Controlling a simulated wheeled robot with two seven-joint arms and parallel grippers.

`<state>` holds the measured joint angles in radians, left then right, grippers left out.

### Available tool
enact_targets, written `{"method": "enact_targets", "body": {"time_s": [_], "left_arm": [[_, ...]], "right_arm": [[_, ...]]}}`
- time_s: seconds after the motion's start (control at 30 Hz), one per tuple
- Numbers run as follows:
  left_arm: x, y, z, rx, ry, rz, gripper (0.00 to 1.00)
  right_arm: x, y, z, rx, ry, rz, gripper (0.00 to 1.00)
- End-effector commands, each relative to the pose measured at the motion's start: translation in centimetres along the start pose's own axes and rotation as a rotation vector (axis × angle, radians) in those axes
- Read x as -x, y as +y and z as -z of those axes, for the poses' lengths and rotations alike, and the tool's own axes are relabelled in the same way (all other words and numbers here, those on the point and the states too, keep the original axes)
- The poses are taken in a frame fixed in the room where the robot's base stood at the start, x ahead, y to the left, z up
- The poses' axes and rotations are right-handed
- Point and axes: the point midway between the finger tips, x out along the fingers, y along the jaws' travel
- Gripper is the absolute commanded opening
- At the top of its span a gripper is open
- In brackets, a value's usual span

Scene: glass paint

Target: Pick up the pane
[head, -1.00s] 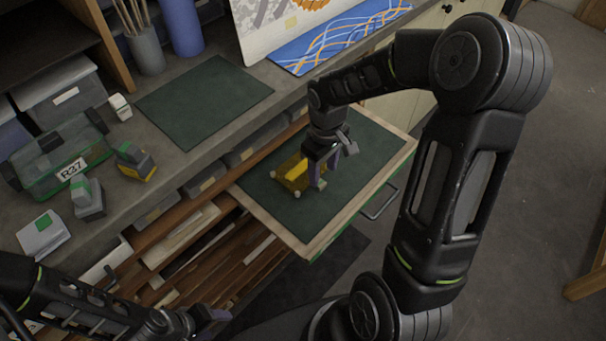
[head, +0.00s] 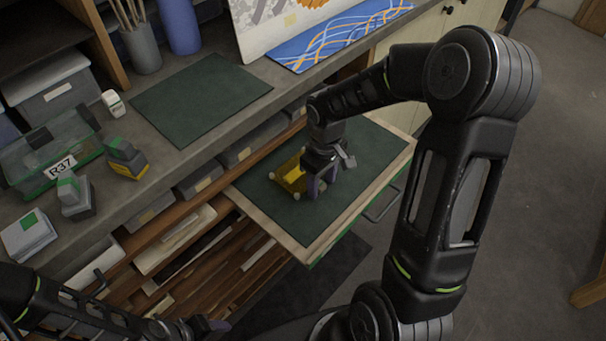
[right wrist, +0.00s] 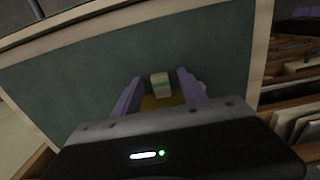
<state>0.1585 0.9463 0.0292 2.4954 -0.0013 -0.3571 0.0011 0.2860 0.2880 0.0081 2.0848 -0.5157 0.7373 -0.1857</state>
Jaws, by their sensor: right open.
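The pane (head: 291,179) is a small yellow, see-through piece. It lies over the dark green mat of a pulled-out drawer, with small pale pieces at its corners. My right gripper (head: 320,186) is at the pane's right end, pointing down. In the right wrist view its two purple fingers (right wrist: 160,90) stand apart. I cannot tell whether the fingers touch the pane. My left gripper (head: 212,326) is at the bottom edge, mostly hidden.
The drawer (head: 318,240) has a pale wooden rim and a handle at its right. Behind it, the bench holds a bare green mat (head: 200,98), a green bin marked R37 (head: 50,165) and several small blocks. A blue patterned panel (head: 335,40) lies at the back.

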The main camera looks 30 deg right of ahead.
Motion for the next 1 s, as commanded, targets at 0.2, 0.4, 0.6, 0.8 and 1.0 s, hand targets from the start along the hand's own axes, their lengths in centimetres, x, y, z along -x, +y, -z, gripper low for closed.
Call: {"method": "enact_targets", "body": {"time_s": [0.2,0.4,0.6,0.8,1.0], "left_arm": [[0.01,0.00,0.01,0.000,0.000,0.000,0.56],[0.00,0.00,0.00,0.000,0.000,0.000,0.56],[0.00,0.00,0.00,0.000,0.000,0.000,0.56],[0.00,0.00,0.00,0.000,0.000,0.000,0.56],[0.00,0.00,0.00,0.000,0.000,0.000,0.56]], "right_arm": [[0.01,0.00,0.00,0.000,0.000,0.000,0.49],[0.01,0.00,0.00,0.001,0.000,0.000,0.43],[0.01,-0.01,0.00,0.001,0.000,0.000,0.26],[0.01,-0.01,0.00,0.001,0.000,0.000,0.10],[0.01,-0.01,0.00,0.001,0.000,0.000,0.00]]}}
